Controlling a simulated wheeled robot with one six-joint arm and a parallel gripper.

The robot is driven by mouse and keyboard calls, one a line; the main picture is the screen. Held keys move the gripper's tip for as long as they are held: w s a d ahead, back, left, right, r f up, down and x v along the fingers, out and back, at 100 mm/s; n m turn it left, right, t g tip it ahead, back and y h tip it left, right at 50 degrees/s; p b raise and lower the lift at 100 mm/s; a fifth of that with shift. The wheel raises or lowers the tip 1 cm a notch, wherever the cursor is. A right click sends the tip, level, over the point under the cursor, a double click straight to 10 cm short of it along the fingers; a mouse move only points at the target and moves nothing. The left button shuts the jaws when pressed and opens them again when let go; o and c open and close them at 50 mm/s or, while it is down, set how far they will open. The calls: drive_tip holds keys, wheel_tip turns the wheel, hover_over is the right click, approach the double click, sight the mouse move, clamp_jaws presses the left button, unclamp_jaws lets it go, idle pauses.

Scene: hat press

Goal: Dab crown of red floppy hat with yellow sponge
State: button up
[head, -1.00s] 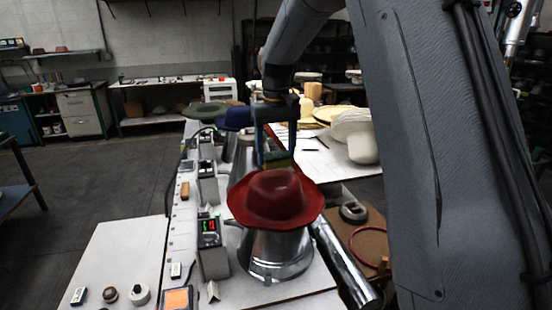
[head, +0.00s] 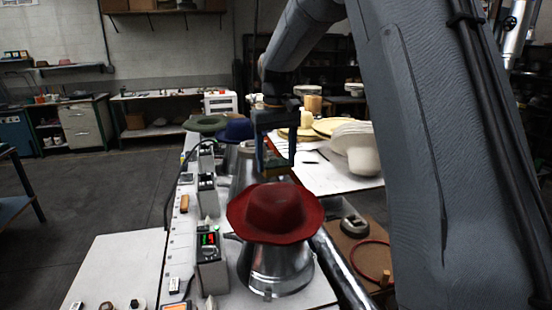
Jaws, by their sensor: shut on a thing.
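The red floppy hat (head: 275,214) sits brim-down on a shiny metal cone-shaped form (head: 272,268) in the middle of the head view. Its crown faces up and its brim droops unevenly. My gripper (head: 277,168) points down just behind and above the crown in the picture. It is shut on the yellow sponge (head: 273,159), of which only a small dull yellow patch shows between the fingers. I cannot tell whether the sponge touches the crown. The gap between them looks small.
Control boxes (head: 210,255) line the bench left of the hat. A green hat (head: 205,124) and a blue hat (head: 236,130) stand behind. Pale hats (head: 358,145) lie on the white table at right. A metal tube (head: 340,268) runs right of the form.

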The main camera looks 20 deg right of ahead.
sight(276, 175)
drive_tip(key=shift+f+b, duration=0.7)
drive_tip(key=shift+f, duration=1.85)
drive_tip(key=shift+s+f, duration=0.1)
drive_tip(key=shift+f, duration=0.5)
idle(0.8)
drive_tip(key=shift+r+p, duration=0.85)
drive_tip(key=shift+r, duration=2.75)
